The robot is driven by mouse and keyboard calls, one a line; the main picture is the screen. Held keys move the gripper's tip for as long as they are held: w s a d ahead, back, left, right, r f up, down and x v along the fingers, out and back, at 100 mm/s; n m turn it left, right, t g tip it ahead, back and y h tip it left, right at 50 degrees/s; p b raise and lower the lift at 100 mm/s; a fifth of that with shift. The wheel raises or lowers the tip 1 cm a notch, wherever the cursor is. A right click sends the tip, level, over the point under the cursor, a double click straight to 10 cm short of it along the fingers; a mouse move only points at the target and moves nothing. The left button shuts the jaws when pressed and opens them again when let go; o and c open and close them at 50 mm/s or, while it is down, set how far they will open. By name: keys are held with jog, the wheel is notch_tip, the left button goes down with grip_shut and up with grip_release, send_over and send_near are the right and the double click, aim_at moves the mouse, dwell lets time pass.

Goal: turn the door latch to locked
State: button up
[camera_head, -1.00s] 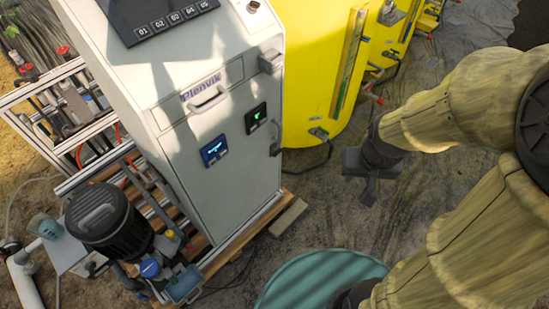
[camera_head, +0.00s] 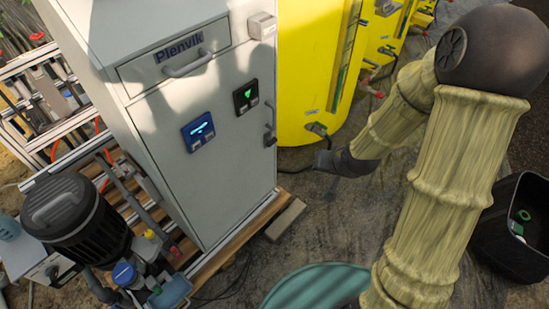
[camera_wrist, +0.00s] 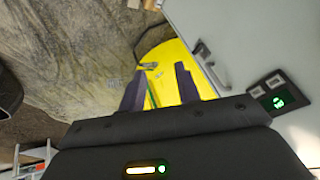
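The door latch (camera_head: 270,134) is a small grey handle on the right edge of the pale grey cabinet door (camera_head: 215,185). It hangs roughly upright, beside the green-lit panel. In the wrist view the latch (camera_wrist: 211,68) shows to the right of my fingers. My gripper (camera_head: 324,164) is to the right of the latch and a little lower in the head view, apart from it. In the wrist view my gripper (camera_wrist: 160,70) has its two dark fingers spread, with nothing between them. The fingertips are hard to see in the head view.
A yellow tank (camera_head: 312,80) stands behind the gripper. The cabinet has a drawer with a handle (camera_head: 190,65), a blue panel (camera_head: 198,131) and a green-lit panel (camera_head: 245,97). A teal round lid (camera_head: 318,288) and a black bin (camera_head: 520,230) are nearer.

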jog(key=w+a+f+m+t+y+b, duration=0.3)
jog(key=w+f+m+t+b, duration=0.2)
jog(key=f+b, duration=0.6)
jog(key=w+a+f+m+t+y+b, duration=0.3)
jog(key=w+a+f+m+t+b, duration=0.1)
jog(key=f+b, duration=0.7)
jog(key=shift+w+a+m+t+b, duration=0.15)
jog(key=shift+w+m+t+b, duration=0.35)
jog(key=shift+w+m+b, duration=0.35)
jog(key=shift+s+y, duration=0.1)
jog(key=shift+y, duration=0.2)
jog(key=b, duration=0.5)
send_near(271, 141)
jog(key=x, duration=0.7)
jog(key=shift+w+f, duration=0.2)
jog(key=shift+f, duration=0.1)
grip_shut()
